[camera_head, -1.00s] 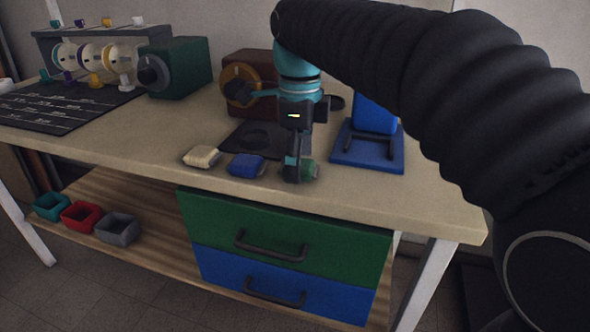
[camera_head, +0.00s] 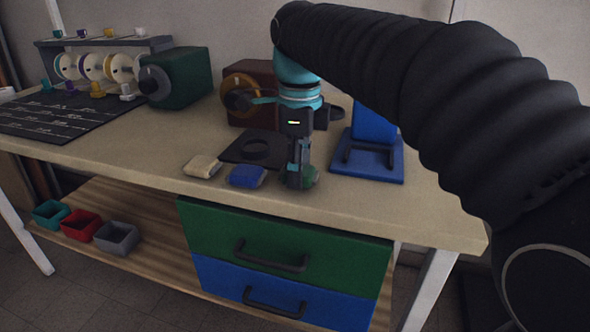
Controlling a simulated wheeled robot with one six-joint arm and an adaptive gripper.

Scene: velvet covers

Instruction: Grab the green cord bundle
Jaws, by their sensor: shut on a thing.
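The green cord bundle (camera_head: 310,177) is at the front of the workbench, right of a blue bundle. My gripper (camera_head: 298,182) points down over it, with its fingers shut on the bundle. The fingers hide the left part of the bundle. I cannot tell whether the bundle still touches the bench top.
A blue bundle (camera_head: 246,176) and a cream bundle (camera_head: 202,166) lie to the left. A black plate with a round recess (camera_head: 243,150) is behind them. A blue stand (camera_head: 367,165) is at right, a brown box (camera_head: 245,84) and a green box (camera_head: 180,78) behind.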

